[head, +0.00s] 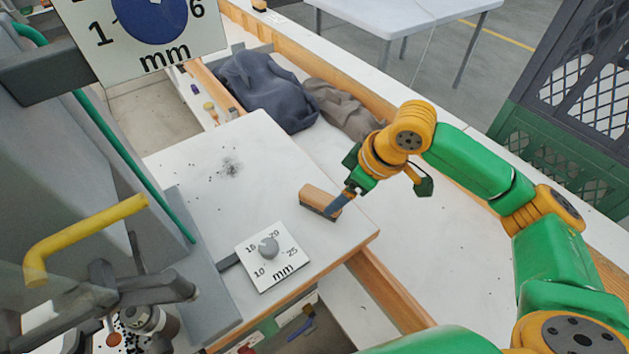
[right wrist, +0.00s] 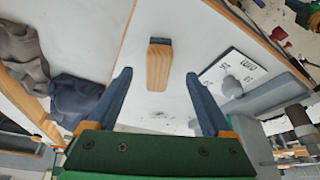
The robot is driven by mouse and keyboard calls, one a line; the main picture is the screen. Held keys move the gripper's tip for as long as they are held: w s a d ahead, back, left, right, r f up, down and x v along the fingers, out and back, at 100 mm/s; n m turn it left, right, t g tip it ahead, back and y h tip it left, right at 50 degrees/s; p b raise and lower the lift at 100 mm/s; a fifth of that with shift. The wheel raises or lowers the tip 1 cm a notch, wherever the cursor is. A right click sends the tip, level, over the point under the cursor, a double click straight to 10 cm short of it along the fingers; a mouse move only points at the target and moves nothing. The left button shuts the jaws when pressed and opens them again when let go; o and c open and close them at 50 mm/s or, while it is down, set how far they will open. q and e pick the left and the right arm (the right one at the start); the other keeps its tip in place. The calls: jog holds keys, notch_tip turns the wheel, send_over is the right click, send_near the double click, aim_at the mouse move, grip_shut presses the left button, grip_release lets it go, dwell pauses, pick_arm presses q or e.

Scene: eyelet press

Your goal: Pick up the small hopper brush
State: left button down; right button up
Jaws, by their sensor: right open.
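The small hopper brush is a wooden block (head: 317,200) with a dark strip at one end, lying on the white press table near its right edge. In the right wrist view the brush (right wrist: 159,66) lies lengthwise between the two blue fingers, with clear gaps on both sides. My right gripper (head: 341,204) is open at the brush, and one finger overlaps its right end in the head view. In the right wrist view the gripper (right wrist: 160,73) holds nothing. I cannot tell how high the fingertips are above the table. My left gripper is not in view.
A dial plate (head: 268,283) with a grey knob sits left of the brush. Dark cloth (head: 262,88) and brown cloth (head: 343,108) lie behind the table. A yellow bent handle (head: 85,235) sticks out at the left. Dark specks (head: 230,168) mark the otherwise clear tabletop.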

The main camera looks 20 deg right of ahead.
aim_at(329, 202)
jog(key=w+f, duration=0.2)
jog(key=shift+w+a, duration=0.2)
jog(key=shift+w, duration=0.15)
jog(key=f, duration=0.1)
jog(key=a+f, duration=0.1)
jog(key=f, duration=0.1)
jog(key=shift+s+a+f+p, duration=0.25)
jog(key=shift+s+a+p, duration=0.1)
jog(key=shift+p, duration=0.05)
jog(key=shift+w+a+f, duration=0.1)
jog(key=shift+f, duration=0.25)
jog(key=shift+w+f, duration=0.2)
jog(key=shift+w, duration=0.15)
jog(key=shift+s, duration=0.1)
grip_shut()
